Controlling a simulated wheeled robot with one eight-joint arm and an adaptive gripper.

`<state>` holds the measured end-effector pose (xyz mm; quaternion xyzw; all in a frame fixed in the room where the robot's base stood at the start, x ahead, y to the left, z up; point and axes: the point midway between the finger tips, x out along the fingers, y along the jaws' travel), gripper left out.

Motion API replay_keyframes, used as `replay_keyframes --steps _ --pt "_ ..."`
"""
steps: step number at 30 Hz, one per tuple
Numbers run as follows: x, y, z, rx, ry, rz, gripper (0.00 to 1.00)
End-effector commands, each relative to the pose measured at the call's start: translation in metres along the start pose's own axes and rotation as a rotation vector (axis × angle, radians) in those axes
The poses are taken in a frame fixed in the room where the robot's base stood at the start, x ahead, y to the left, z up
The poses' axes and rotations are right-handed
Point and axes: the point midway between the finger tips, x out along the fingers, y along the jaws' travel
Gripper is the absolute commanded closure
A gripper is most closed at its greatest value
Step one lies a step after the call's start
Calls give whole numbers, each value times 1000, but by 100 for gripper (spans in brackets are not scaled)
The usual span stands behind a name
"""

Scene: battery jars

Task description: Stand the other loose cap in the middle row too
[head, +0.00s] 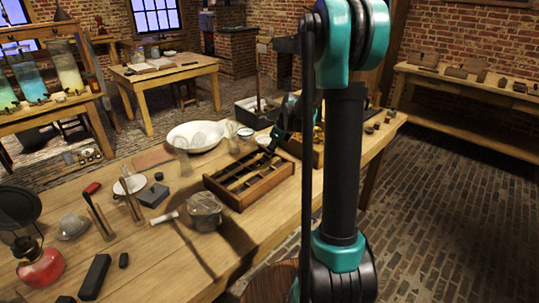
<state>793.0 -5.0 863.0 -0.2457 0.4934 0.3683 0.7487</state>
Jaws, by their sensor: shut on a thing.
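A wooden tray (268,190) with long dividers forming rows stands in the middle of the workbench. Small dark and pale pieces show in its rows, too small to tell which are caps. My gripper (272,145), black and teal, is over the tray's far right corner and points down to the left. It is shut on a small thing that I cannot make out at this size. My arm stands in front of the bench and hides part of the area to the right of the tray. I cannot clearly pick out a loose cap on the bench.
A white basin (194,137) stands behind the tray, with glass jars beside it. A dark box (256,112) stands at the back. A mesh-like pot (205,212) is left of the tray. A red lamp (40,268) stands at the front left.

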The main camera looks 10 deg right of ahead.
Motion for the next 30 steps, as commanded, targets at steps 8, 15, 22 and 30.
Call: replay_keyframes --steps 8,15,22,30 --pt "8 5 -6 -2 13 9 99" --pt "8 5 -7 -3 13 10 68" --pt "4 5 -5 -3 11 9 68" --pt "-40 3 -4 0 9 6 68"
